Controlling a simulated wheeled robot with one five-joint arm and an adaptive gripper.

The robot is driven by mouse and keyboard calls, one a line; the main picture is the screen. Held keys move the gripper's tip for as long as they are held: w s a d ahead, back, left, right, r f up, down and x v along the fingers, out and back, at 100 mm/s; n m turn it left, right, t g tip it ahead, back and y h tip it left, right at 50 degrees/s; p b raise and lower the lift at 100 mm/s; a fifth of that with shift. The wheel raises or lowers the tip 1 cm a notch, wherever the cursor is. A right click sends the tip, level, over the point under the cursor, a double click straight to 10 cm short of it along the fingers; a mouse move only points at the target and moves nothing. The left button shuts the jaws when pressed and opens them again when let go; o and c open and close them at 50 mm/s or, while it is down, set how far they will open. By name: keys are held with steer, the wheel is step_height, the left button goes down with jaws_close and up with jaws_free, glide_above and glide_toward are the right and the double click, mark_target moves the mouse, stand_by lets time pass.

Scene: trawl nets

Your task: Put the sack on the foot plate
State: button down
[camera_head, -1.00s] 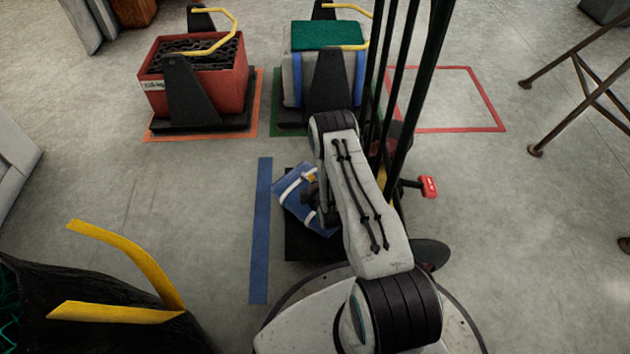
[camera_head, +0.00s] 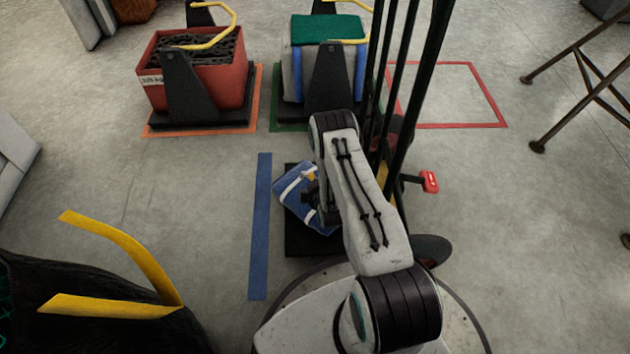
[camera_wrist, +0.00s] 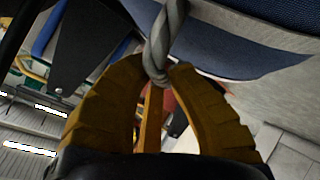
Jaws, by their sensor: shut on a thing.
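The sack (camera_head: 295,183) is blue with white bands and hangs tilted at my gripper in the head view. In the wrist view the yellow fingers of my gripper (camera_wrist: 158,85) are shut around a grey twisted rope loop (camera_wrist: 165,40), with the sack's blue cloth (camera_wrist: 225,50) behind it. My gripper (camera_head: 315,198) is partly hidden by my arm in the head view. A flat black plate (camera_head: 300,240), which looks like the foot plate, lies below the sack. The sack overlaps its left part in the picture; I cannot tell whether they touch.
A blue floor strip (camera_head: 259,225) lies left of the plate. Behind stand a red crate (camera_head: 215,90) and a green-topped load (camera_head: 325,30) on black stands. Dark upright poles (camera_head: 410,90) and a red handle (camera_head: 430,181) are to the right. A dark bundle with yellow straps (camera_head: 120,250) is front left.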

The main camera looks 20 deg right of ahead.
steer(key=shift+w+f, duration=0.15)
steer(key=shift+f, duration=0.1)
stand_by(0.4)
steer(key=c, duration=1.3)
jaws_free()
steer(key=shift+o, duration=0.2)
steer(key=shift+s+f, duration=0.3)
steer(key=shift+r+v, duration=0.15)
steer(key=shift+v, duration=2.8)
steer(key=shift+r+v, duration=0.15)
steer(key=shift+v, duration=2.85)
steer(key=w+a+r+m+g+y+p, duration=0.1)
steer(key=w+a+r+m+g+p, duration=0.1)
steer(key=r+p, duration=1.4)
steer(key=w+a+r+m+g+y+p, duration=0.15)
steer(key=r+p, duration=0.45)
steer(key=r, duration=2)
steer(key=s+a+r+m+g+p, duration=0.2)
steer(key=s+r+p, duration=0.8)
steer(key=r, duration=0.8)
steer(key=s+a+r+m+g+p, duration=0.2)
steer(key=s+r+p, duration=0.8)
steer(key=s+r, duration=0.5)
step_height(320, 180, up, 3)
steer(key=shift+a+r, duration=0.2)
steer(key=shift+a, duration=0.55)
